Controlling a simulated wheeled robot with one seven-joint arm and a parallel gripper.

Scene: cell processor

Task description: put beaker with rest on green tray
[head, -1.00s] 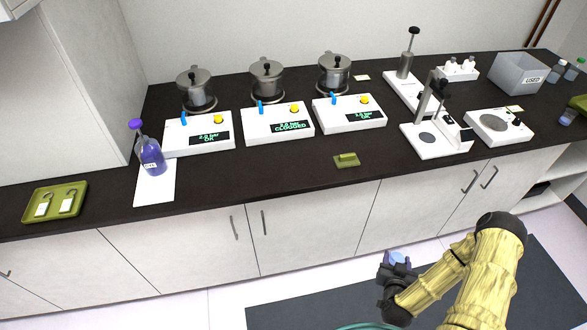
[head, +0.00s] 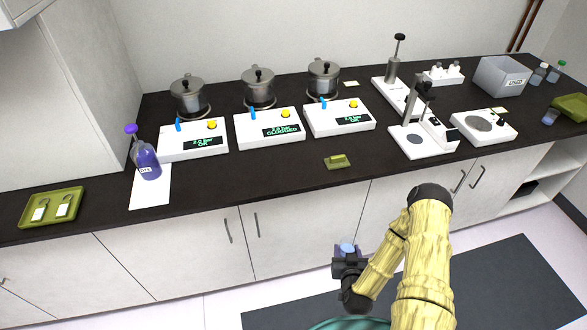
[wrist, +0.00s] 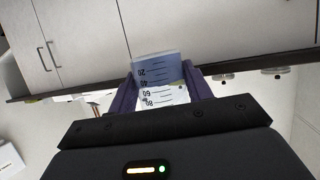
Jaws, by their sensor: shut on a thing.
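My gripper (head: 347,262) is shut on a small clear beaker (head: 347,248), low in front of the cabinets and below the bench top. In the wrist view the beaker (wrist: 158,72) sits between the two purple fingers; it has printed volume marks and a bluish band at one end. One green tray (head: 29,217) lies at the left end of the bench with two tagged hooks on it. Another green tray (head: 572,104) is at the far right edge of the view, partly cut off. A small beaker with blue content (head: 549,118) stands beside that right tray.
A purple dye bottle (head: 148,163) stands on white paper at left. Three white units (head: 270,129) with metal pots line the bench. A small green block (head: 337,162) lies near the front edge. A white press stand (head: 422,140), a balance (head: 484,126) and a grey USED bin (head: 502,77) stand at right.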

